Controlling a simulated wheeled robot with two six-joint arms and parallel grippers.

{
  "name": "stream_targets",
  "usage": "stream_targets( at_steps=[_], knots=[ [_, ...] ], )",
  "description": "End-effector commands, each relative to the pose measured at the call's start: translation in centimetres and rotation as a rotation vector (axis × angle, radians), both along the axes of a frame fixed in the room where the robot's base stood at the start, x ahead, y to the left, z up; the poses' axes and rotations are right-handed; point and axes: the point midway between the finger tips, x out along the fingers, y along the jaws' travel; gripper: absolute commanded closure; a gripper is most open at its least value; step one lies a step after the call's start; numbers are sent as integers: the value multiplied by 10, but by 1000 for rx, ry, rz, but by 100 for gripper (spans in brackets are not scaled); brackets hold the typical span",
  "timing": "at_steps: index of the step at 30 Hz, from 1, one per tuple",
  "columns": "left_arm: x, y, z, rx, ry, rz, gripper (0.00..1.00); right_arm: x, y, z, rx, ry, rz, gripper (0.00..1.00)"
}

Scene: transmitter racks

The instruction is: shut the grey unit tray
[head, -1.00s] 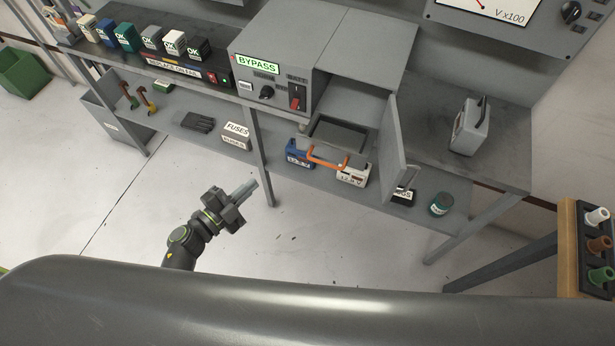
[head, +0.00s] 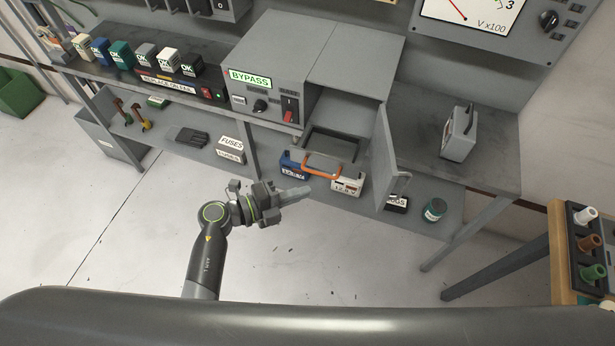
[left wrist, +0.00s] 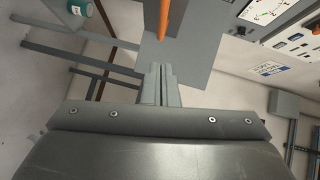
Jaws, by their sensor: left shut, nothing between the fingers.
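The grey unit tray (head: 335,143) is pulled out of the grey cabinet's lower bay in the head view, with an orange handle (head: 322,173) on its front. The cabinet door (head: 388,150) stands open to the right of the tray. My left gripper (head: 308,191) is shut and empty, in front of and just below the handle, and looks apart from it. In the left wrist view the shut fingers (left wrist: 158,72) point toward the orange handle (left wrist: 164,20) and a grey panel beyond. My right gripper is not in view.
A blue box (head: 293,168) and a white box (head: 347,184) sit on the lower shelf under the tray. A green-capped jar (head: 434,210) is to the right. A grey case (head: 459,133) stands on the bench. Open floor lies in front.

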Motion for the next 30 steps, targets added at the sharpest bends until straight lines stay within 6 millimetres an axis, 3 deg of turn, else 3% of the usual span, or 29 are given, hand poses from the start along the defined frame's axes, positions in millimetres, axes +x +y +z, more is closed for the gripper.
stream_targets(
  at_steps=[1, 9, 30],
  knots=[
    [5, -11, 2, -5, 1, -2, 100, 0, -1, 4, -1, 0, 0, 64],
    [34, -18, -7, 0, -1, -1, 100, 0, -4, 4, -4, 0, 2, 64],
    [51, -23, -10, 0, -2, -1, 100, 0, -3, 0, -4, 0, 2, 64]
  ],
)
